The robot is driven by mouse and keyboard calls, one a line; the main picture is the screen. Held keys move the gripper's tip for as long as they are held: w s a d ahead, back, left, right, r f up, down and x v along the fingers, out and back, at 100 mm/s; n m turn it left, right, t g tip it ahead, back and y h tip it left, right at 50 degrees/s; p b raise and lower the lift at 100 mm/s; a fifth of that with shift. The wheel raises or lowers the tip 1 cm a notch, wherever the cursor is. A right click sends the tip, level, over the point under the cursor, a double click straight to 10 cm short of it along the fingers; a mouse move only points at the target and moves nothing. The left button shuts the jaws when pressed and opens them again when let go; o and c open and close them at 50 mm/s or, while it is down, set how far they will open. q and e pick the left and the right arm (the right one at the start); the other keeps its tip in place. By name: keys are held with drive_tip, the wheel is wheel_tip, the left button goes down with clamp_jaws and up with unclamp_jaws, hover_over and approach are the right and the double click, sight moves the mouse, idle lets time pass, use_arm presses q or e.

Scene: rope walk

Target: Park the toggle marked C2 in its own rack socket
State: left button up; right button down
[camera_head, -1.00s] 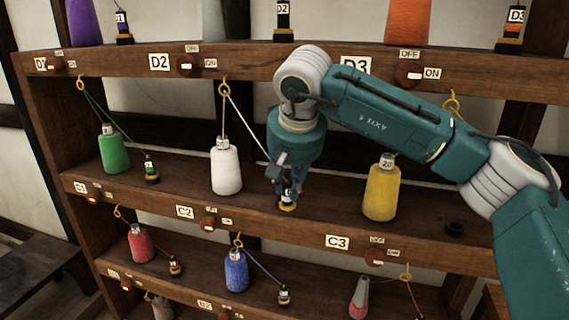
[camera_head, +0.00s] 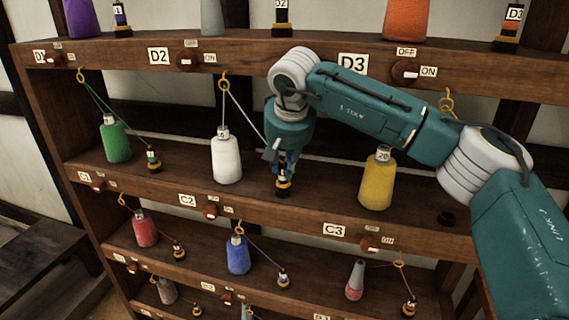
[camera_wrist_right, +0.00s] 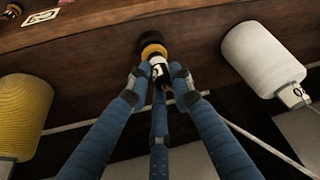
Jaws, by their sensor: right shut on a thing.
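My right gripper (camera_wrist_right: 163,78) is shut on the toggle (camera_wrist_right: 156,58), a small dark piece with a white label and orange bands. In the head view the toggle (camera_head: 283,183) hangs nearly upright under the gripper, right of the white spool (camera_head: 226,158), whose white thread runs to it. The mark on the toggle is too small to read. The shelf edge below carries the C2 plate (camera_head: 187,200). In the wrist view a dark round socket (camera_wrist_right: 150,38) is at the toggle's lower end. I cannot tell whether the toggle is seated in it. My left gripper is not in view.
A yellow spool (camera_head: 377,183) stands right of my gripper, with an empty black socket (camera_head: 446,218) beyond it. A green spool (camera_head: 116,141) and its toggle (camera_head: 153,160) stand at left. The upper shelf edge (camera_head: 110,58) runs behind my wrist.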

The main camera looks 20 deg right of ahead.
sight(284, 168)
drive_tip(key=shift+f, duration=0.55)
drive_tip(key=c, duration=1.5)
unclamp_jaws()
drive_tip(key=shift+c, duration=0.2)
drive_tip(key=shift+r, duration=0.15)
drive_tip(key=shift+r, duration=0.7)
drive_tip(key=s+r+b, duration=0.1)
drive_tip(key=r+b, duration=0.1)
drive_tip(key=b, duration=0.1)
drive_tip(key=shift+s+a, duration=0.15)
drive_tip(key=shift+s, duration=0.25)
drive_tip(key=s+a+b, duration=0.1)
drive_tip(key=s+b, duration=0.3)
drive_tip(key=s, duration=0.7)
drive_tip(key=shift+s+a+r, duration=0.2)
drive_tip(key=shift+a, duration=0.15)
